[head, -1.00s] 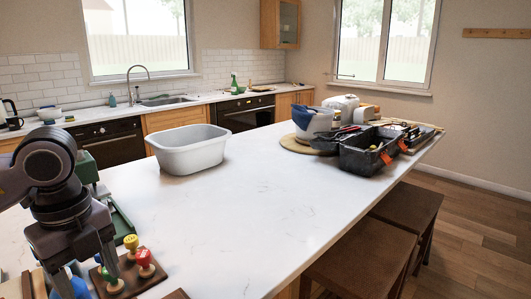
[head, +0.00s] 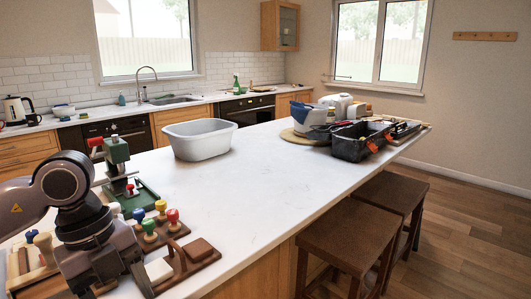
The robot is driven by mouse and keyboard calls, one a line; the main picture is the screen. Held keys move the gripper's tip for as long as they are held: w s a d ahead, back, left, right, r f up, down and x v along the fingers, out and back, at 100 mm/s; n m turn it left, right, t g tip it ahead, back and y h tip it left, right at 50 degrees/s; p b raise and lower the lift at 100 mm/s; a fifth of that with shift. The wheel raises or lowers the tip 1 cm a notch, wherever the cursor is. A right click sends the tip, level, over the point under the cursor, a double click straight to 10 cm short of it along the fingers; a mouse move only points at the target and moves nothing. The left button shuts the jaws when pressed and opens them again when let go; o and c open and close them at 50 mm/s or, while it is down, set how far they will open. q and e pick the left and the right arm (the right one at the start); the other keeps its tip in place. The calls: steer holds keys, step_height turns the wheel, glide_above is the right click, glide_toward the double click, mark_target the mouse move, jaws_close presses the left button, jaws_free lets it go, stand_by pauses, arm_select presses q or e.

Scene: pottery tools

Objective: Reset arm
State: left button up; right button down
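My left arm comes in from the left, and its gripper (head: 115,285) points down at the bottom left over the counter. Its two fingers look spread apart, with nothing visible held between them; the tips are cut off by the lower edge. It is beside a wooden stand of colourful-knobbed stamps (head: 160,232). My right gripper is not in view.
A green press (head: 117,152) stands behind the stamps. A grey tub (head: 200,142) is further back on the white counter (head: 260,190). A black toolbox (head: 358,142) is at the far right end. Two brown stools (head: 345,240) stand along the right side. The counter's middle is clear.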

arm_select(q)
steer(key=s+d+f+m+g+h, duration=0.1)
steer(key=s+d+m+g+h, duration=0.1)
steer(key=d+h, duration=0.35)
steer(key=s+d+f+m+g+h, duration=0.1)
steer(key=s+d+m+g+h, duration=0.1)
steer(key=d, duration=0.6)
steer(key=w+d+r+n+t+h, duration=0.2)
steer(key=d+r+n+t+h, duration=0.3)
steer(key=h, duration=0.6)
steer(key=w+a+f+n+t+y, duration=0.35)
steer(key=f+n+t, duration=0.25)
steer(key=n+t, duration=0.25)
steer(key=w+a+f+n+t+y, duration=0.3)
steer(key=f+n+t+y, duration=0.2)
steer(key=n+t, duration=0.3)
steer(key=s+a+f+n+g+y, duration=0.2)
steer(key=s+a+f+y, duration=0.1)
steer(key=f, duration=0.5)
steer(key=s+a+f+n+g+y, duration=0.1)
steer(key=s+a+f+g+y, duration=0.1)
steer(key=s+f, duration=0.4)
steer(key=s+a+f+n+g+y, duration=0.2)
steer(key=s+a+f+y, duration=0.2)
steer(key=f, duration=0.6)
steer(key=shift+s+a+f+n+y, duration=0.15)
steer(key=shift+f+n+y, duration=0.2)
steer(key=shift+y, duration=0.25)
